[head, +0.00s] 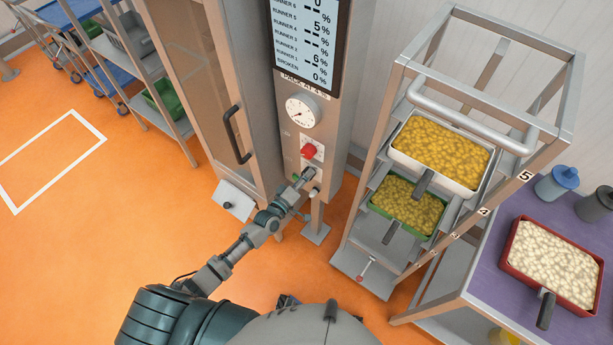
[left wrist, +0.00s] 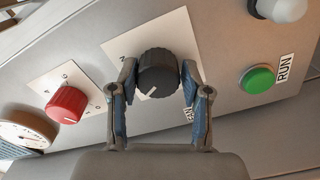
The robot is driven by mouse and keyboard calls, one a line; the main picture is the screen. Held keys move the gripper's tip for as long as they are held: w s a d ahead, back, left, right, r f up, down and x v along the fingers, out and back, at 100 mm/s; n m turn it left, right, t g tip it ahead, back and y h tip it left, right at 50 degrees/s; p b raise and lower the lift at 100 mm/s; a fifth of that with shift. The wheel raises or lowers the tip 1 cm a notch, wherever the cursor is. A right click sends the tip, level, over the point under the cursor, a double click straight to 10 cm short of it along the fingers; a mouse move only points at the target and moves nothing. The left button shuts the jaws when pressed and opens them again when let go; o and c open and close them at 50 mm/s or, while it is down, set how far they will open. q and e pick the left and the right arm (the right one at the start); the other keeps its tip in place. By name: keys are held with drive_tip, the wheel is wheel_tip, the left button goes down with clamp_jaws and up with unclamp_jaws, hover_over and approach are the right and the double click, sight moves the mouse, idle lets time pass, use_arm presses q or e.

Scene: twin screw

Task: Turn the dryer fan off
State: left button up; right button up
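A black knob (left wrist: 158,72) with a white pointer mark sits on a white label plate (left wrist: 119,48) on the grey control panel. The plate's lettering is partly hidden. My left gripper (left wrist: 160,78) has one finger on each side of the knob, and its tips appear to touch it. The pointer mark faces the lower left in the left wrist view. In the head view my left gripper (head: 308,176) is at the panel below the red knob (head: 309,151) and hides the black knob. My right gripper is not in view.
A red knob (left wrist: 66,105), a dial gauge (left wrist: 25,130), a green button (left wrist: 258,79) marked RUN and a whitish lamp-like dome (left wrist: 280,8) flank the black knob. A metal rack (head: 470,95) with filled trays stands right of the panel. Orange floor (head: 80,240) is clear at left.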

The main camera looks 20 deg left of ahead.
use_arm(q)
drive_tip(key=shift+o, duration=0.9)
drive_tip(key=shift+a, duration=0.15)
drive_tip(key=v, duration=1.2)
drive_tip(key=shift+w, duration=0.1)
drive_tip(key=s+a+f+m+g+y, duration=0.1)
drive_tip(key=s+f+m+g+y, duration=0.25)
drive_tip(key=f, duration=0.95)
drive_tip(key=s+a+f+m+g, duration=0.2)
drive_tip(key=s+f+g, duration=0.3)
drive_tip(key=f, duration=0.8)
drive_tip(key=s+f+m+g+y, duration=0.1)
drive_tip(key=s+f+m+g, duration=0.1)
drive_tip(key=s+f, duration=0.3)
drive_tip(key=s+f+m+g, duration=0.2)
drive_tip(key=s+f, duration=0.4)
drive_tip(key=s, duration=0.7)
drive_tip(key=s+f+m+g+y, duration=0.1)
drive_tip(key=s+f+m+g, duration=0.1)
drive_tip(key=s+f, duration=0.4)
drive_tip(key=s+g, duration=0.1)
drive_tip(key=s, duration=0.2)
drive_tip(key=shift+d+y, duration=0.35)
